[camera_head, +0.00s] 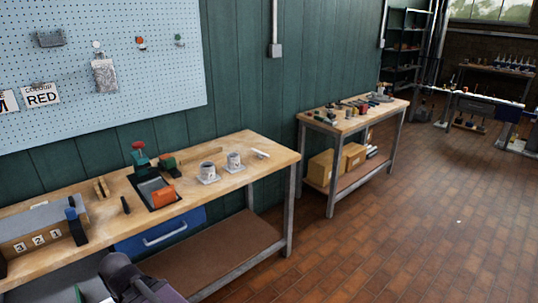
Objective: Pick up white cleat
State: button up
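A small white elongated piece (260,154), which looks like the white cleat, lies on the wooden top of the near workbench (225,196), close to its far right end. It lies apart from the two white-and-grey mugs to its left, with bare wood around it. It is too small to make out its details. A dark part of my arm shows at the bottom left edge, in front of the bench. My gripper's fingers do not show.
Two mugs (208,172) (234,162) stand left of the white piece. Further left are a dark tray (168,206) with an orange block (163,197), a green-and-red tool (140,158) and a numbered box (38,243). A pegboard (130,95) hangs behind. A second bench (350,122) stands right; the brick floor is clear.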

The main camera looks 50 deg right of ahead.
aim_at(261, 155)
jog(key=z, duration=1.5)
jog(key=k, duration=0.95)
jog(key=i, duration=0.65)
